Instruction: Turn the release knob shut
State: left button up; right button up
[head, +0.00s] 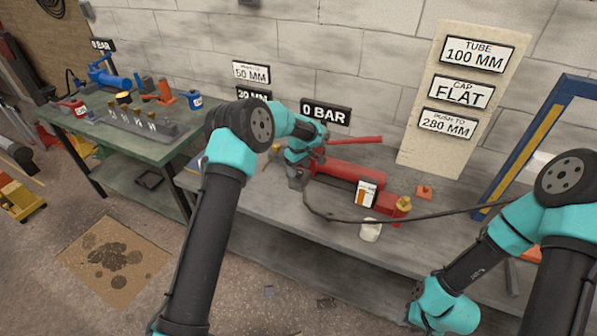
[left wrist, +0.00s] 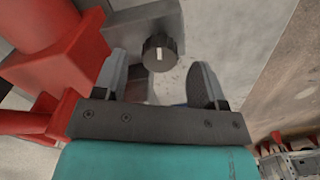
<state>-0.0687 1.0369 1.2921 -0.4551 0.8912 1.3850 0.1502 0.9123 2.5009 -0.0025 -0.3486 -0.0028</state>
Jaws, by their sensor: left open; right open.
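The release knob (left wrist: 160,54) is small, black and round with a white mark, on a grey block at the pump's end in the left wrist view. My left gripper (left wrist: 160,82) is open, its fingers to either side of the knob's line; I see no contact with it. In the head view my left gripper (head: 297,176) is at the left end of the red hand pump (head: 345,172), where the arm hides the knob. The pump's red handle (head: 355,140) sticks out to the right. My right arm is at the lower right, but its gripper does not show.
A 0 BAR sign (head: 325,112) hangs behind the pump. A black hose (head: 440,215) crosses the grey bench (head: 285,215) towards the blue frame (head: 525,145). A white container (head: 371,231) stands near the front edge. A green table (head: 160,180) with tools is at the left.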

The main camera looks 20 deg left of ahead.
pick_arm(q)
jog(key=shift+f, duration=1.1)
jog(key=c, duration=0.9)
